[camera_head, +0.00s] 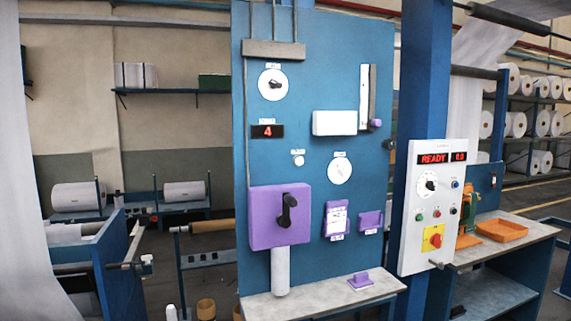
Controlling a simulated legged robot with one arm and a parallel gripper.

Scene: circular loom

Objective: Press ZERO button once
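No label reading ZERO can be made out. On the blue panel (305,90), a small round white button (298,160) sits under a tiny unreadable label, right of a red display (268,131) showing 4. On the white control box (432,255) to the right are a small blue button (455,184), a green button (420,216), a red button (437,212) and a dark button (453,210). My gripper is not in view.
A purple box with a black lever (262,218) and a grey shelf (330,298) stand out from the blue panel. A blue column (425,70) rises behind the control box. A workbench with an orange tray (501,231) is at right, a blue frame (120,255) at left.

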